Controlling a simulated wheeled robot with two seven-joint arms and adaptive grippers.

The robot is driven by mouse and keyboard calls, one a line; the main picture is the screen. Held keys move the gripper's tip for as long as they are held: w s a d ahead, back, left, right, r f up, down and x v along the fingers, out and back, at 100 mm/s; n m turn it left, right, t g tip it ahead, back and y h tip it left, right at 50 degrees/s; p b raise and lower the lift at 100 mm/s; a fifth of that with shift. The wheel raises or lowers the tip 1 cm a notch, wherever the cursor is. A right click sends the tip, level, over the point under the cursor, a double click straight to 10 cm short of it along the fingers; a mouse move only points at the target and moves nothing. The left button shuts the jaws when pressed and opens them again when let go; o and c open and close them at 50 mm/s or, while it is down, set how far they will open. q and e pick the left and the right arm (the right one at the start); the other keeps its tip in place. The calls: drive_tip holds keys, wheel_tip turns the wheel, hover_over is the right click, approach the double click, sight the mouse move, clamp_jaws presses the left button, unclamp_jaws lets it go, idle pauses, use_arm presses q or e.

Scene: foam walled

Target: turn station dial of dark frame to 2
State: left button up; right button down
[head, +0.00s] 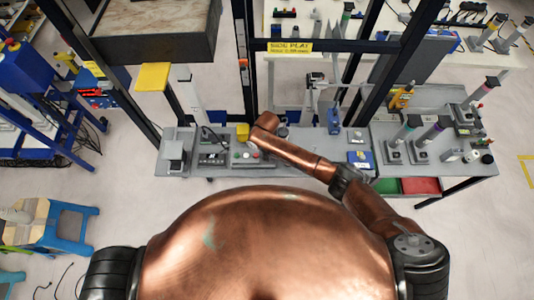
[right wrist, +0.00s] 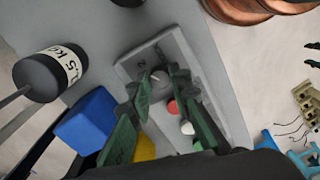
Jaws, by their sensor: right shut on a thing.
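In the right wrist view a grey panel box (right wrist: 139,68) sits on the grey table. It carries a small grey dial (right wrist: 160,84), a red button (right wrist: 172,107) and a white button (right wrist: 187,128). My right gripper (right wrist: 161,75) has its dark green fingers on both sides of the dial, shut on it. The dial's markings and setting cannot be read. In the head view the panel box (head: 243,156) stands at the table's front, by the dark frame (head: 246,65). My right arm reaches over it and hides the gripper and dial. My left gripper is not in view.
A cylinder marked as a weight (right wrist: 52,72) and a blue block (right wrist: 88,121) lie close to the right gripper. A dark panel (head: 214,158) stands left of the panel box. Several cylinders stand on the table's right side.

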drive_tip(key=shift+r, duration=0.1)
drive_tip(key=c, duration=1.8)
unclamp_jaws()
drive_tip(key=shift+o, duration=0.2)
wheel_tip(320, 180, up, 12)
